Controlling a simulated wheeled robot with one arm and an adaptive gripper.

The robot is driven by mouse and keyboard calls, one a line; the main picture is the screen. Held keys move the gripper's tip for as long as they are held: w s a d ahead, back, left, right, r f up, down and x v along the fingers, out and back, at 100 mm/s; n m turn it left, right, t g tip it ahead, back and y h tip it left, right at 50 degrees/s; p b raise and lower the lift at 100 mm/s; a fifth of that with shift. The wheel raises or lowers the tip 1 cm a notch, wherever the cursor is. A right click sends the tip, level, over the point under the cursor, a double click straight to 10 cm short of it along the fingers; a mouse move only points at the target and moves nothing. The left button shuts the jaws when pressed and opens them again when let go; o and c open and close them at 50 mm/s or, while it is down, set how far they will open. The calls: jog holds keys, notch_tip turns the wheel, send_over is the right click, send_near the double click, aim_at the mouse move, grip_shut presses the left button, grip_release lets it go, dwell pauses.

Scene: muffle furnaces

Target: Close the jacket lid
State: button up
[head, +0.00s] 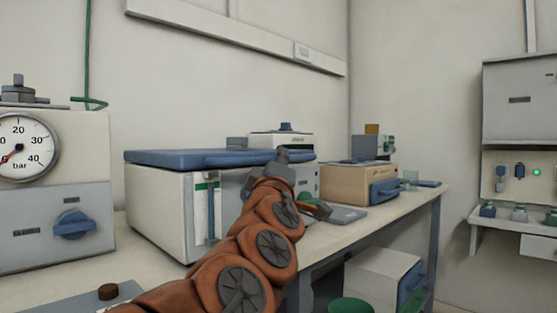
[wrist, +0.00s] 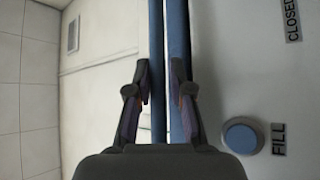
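The jacket lid (head: 180,157) appears to be the blue, flat top on a white box (head: 160,205) in the head view. It lies level or nearly so; I cannot tell whether it is fully seated. A rounded blue bar (head: 255,157) runs along its front edge. My gripper (head: 283,155) is at the front of this box, near the bar's right part. In the wrist view, my gripper (wrist: 160,75) has its two fingers apart, with blue strips (wrist: 157,40) running between and behind them. Contact is not clear. My arm hides part of the box's front.
In the wrist view, a blue round button (wrist: 242,136) sits beside a FILL label on a pale panel. A tan box (head: 355,185) with a blue handle stands to the right on the bench (head: 410,207). A pressure gauge unit (head: 55,150) stands at left.

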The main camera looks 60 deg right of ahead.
jog(key=shift+o, duration=0.7)
jog(key=shift+d+f, duration=0.2)
jog(key=shift+f, duration=0.15)
jog(key=shift+r, duration=0.1)
jog(key=shift+a+r, duration=0.1)
jog(key=shift+r, duration=0.1)
jog(key=shift+w+r, duration=0.15)
jog(key=shift+r, duration=4.9)
jog(key=shift+a, duration=0.1)
jog(key=shift+a+f, duration=0.1)
